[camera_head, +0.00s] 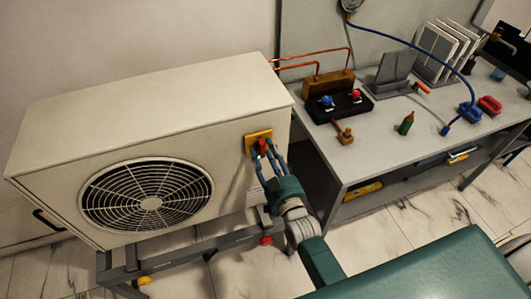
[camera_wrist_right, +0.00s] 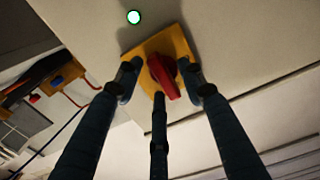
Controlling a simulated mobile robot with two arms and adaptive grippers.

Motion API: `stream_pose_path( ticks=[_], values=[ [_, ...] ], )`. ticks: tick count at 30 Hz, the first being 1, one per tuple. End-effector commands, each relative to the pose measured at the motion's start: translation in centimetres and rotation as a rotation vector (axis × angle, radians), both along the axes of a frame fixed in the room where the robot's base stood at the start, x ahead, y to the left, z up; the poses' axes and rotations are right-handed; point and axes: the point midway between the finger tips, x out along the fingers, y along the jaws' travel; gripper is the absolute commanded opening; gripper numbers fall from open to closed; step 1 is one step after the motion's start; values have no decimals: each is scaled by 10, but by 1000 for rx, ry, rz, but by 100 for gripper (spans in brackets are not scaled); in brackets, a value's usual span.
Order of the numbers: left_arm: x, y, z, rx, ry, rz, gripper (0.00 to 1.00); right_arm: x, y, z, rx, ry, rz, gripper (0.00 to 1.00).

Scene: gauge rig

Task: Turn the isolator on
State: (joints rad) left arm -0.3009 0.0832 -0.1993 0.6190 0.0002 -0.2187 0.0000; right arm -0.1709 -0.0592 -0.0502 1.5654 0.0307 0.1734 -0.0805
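The isolator is a red rotary knob (camera_head: 262,146) on a yellow plate (camera_head: 251,137), on the right part of the outdoor unit's front panel. In the right wrist view the red knob (camera_wrist_right: 163,76) sits on the yellow plate (camera_wrist_right: 174,44), its handle pointing down and slightly right. My right gripper (camera_head: 268,153) is at the plate, its three fingers spread around the knob. In the right wrist view, yellow shows between the knob and the side fingers, so the gripper (camera_wrist_right: 161,82) looks open. The lower finger ends just below the handle. My left gripper is not in view.
The white outdoor unit (camera_head: 130,105) has a round fan grille (camera_head: 115,200) and stands on a grey frame (camera_head: 190,248). The grey bench (camera_head: 375,145) at right carries a brass block, a blue and a red valve, a green bottle and hoses.

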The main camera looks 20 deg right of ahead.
Motion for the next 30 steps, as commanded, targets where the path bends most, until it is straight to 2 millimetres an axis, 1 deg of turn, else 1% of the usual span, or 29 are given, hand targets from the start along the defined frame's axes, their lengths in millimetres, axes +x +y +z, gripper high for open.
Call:
stream_pose_path(
  ticks=[2, 5, 12, 15, 18, 21, 24, 30],
  values=[
    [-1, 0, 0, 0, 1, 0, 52, -5, 0, -1, -1, 2, 0, 40],
    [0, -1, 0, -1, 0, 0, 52, -20, -1, -2, -1, 3, 0, 40],
    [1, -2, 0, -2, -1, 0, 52, -72, -3, -2, 0, 5, 0, 40],
    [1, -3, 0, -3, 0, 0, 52, -91, -3, -2, 0, 4, 0, 40],
    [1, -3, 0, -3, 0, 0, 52, -105, -4, -1, 0, 3, 0, 40],
    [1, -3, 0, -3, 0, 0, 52, -114, -4, -1, 0, 3, 0, 40],
    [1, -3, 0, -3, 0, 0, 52, -119, -4, -1, 0, 3, 0, 40],
    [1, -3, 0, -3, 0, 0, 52, -120, -4, -1, 0, 1, 0, 40]
  ],
)
